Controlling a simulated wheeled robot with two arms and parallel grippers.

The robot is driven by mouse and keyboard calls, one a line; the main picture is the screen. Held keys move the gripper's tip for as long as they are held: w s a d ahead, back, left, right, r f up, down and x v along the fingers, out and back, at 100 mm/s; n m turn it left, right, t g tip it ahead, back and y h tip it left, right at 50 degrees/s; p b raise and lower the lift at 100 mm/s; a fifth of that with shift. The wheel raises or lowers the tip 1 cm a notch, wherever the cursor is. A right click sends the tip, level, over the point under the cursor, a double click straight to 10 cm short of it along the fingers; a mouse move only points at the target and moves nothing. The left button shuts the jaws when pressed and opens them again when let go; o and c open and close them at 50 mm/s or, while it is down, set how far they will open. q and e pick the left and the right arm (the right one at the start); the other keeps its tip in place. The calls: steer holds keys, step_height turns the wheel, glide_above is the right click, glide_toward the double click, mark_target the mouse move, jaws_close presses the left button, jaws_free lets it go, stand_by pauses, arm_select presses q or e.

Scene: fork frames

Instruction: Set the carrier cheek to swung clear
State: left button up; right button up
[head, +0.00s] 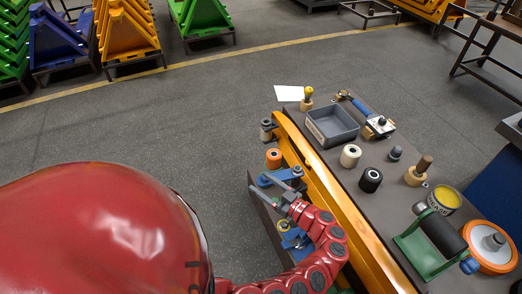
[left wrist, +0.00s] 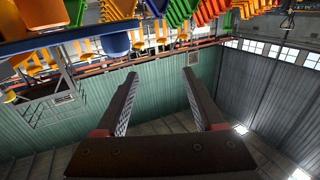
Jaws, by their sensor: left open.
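My left gripper (head: 284,194) is at the near left edge of the workbench, at the end of my red arm. In the left wrist view the two fingers of the left gripper (left wrist: 162,90) stand wide apart with nothing between them. A blue bracket-like part (head: 280,176) with a grey bar lies just beyond the gripper, close to it; I cannot tell whether they touch. A second blue part (head: 293,239) with a yellow piece shows nearer, partly behind my arm. Either may belong to the carrier; I cannot tell which piece is the cheek or how it is swung. My right gripper is not in view.
An orange beam (head: 310,172) runs along the bench (head: 335,178). The bench holds a grey tray (head: 332,126), rollers, a yellow tin (head: 444,199) and a green stand with a black roller (head: 430,245). An orange roller (head: 273,158) stands beyond the blue bracket. Floor left of it is clear.

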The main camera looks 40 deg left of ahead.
arm_select(q)
steer(key=s+d+p, duration=0.1)
steer(key=s+d, duration=0.4)
steer(key=s, duration=0.3)
steer(key=shift+s+d+r, duration=0.15)
steer(key=shift+s+r, duration=0.1)
steer(key=shift+r, duration=0.15)
